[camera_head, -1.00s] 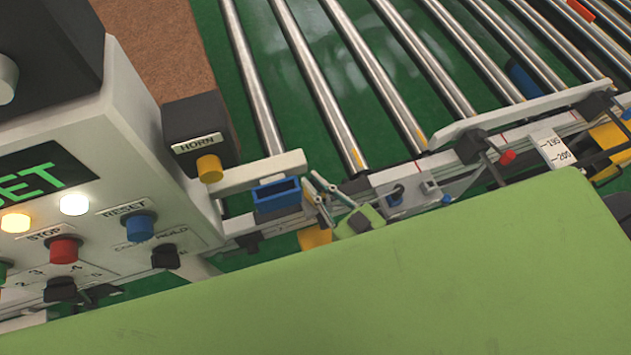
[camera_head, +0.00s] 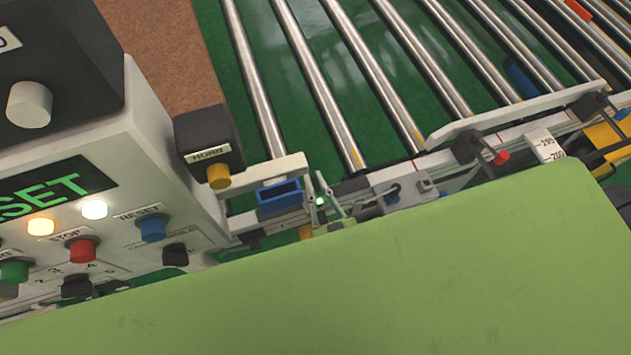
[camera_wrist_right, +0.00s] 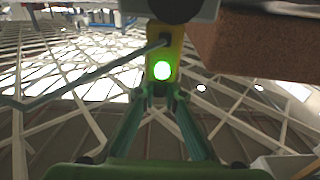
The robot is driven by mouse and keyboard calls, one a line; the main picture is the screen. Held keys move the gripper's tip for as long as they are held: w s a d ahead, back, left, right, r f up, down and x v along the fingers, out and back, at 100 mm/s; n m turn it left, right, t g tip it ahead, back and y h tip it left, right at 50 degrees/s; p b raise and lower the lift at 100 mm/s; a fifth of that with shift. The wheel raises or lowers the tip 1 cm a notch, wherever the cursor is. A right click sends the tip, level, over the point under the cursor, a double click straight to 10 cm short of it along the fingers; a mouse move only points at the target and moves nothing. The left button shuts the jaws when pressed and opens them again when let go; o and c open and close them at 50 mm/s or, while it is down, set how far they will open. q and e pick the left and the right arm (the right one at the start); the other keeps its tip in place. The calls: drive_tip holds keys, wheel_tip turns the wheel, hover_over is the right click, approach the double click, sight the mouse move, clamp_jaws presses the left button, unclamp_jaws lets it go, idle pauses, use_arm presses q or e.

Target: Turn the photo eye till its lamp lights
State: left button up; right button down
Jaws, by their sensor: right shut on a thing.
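The photo eye (camera_wrist_right: 162,58) shows in the right wrist view as a small yellow housing with a glowing green lamp facing the camera. In the head view its lit green lamp (camera_head: 319,201) shows beside the blue bracket (camera_head: 279,194), at the near ends of the rollers. My right gripper (camera_head: 320,192) is there, its thin green fingers around the lamp. In the right wrist view its fingertips (camera_wrist_right: 161,92) are shut at the housing's lower end, just below the lamp. The exact contact is partly hidden. My left gripper is in neither view.
A control box with STOP and RESET buttons (camera_head: 152,229) stands at left, with a yellow HORN button (camera_head: 219,176) close by. Steel rollers (camera_head: 320,85) run behind the rail. A scale plate (camera_head: 548,147) is at right. A large pale green surface hides the foreground.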

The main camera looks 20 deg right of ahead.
drive_tip(key=c, duration=2.1)
unclamp_jaws()
drive_tip(key=shift+c, duration=0.2)
drive_tip(key=s, duration=1.2)
drive_tip(key=shift+d, duration=0.25)
